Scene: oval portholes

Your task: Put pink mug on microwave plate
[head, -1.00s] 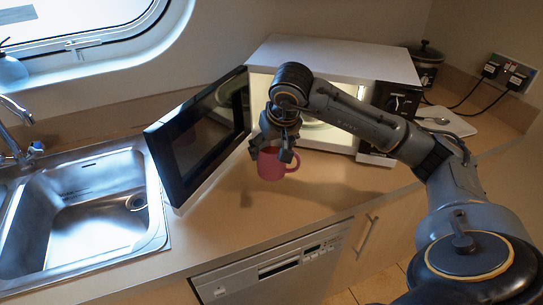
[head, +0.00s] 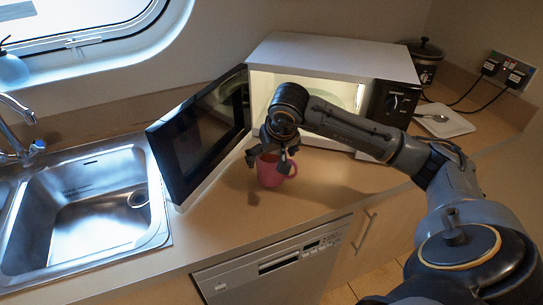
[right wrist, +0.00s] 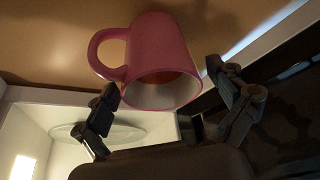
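The pink mug (head: 271,176) is upright in front of the open microwave (head: 333,57), at or just above the counter; I cannot tell if its base touches. My right gripper (head: 268,160) reaches down to it. In the right wrist view its fingers (right wrist: 165,85) stand on both sides of the pink mug (right wrist: 160,50), close against its rim, with the handle to the left. The glass microwave plate (head: 344,95) lies inside the lit microwave, partly hidden by my right arm; it also shows in the right wrist view (right wrist: 98,133). My left gripper is out of view.
The dark microwave door (head: 200,138) stands wide open left of the mug. A steel sink (head: 90,215) is further left. A white tray with a spoon (head: 443,121) and a dark pot (head: 422,62) are at the right. The front counter is clear.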

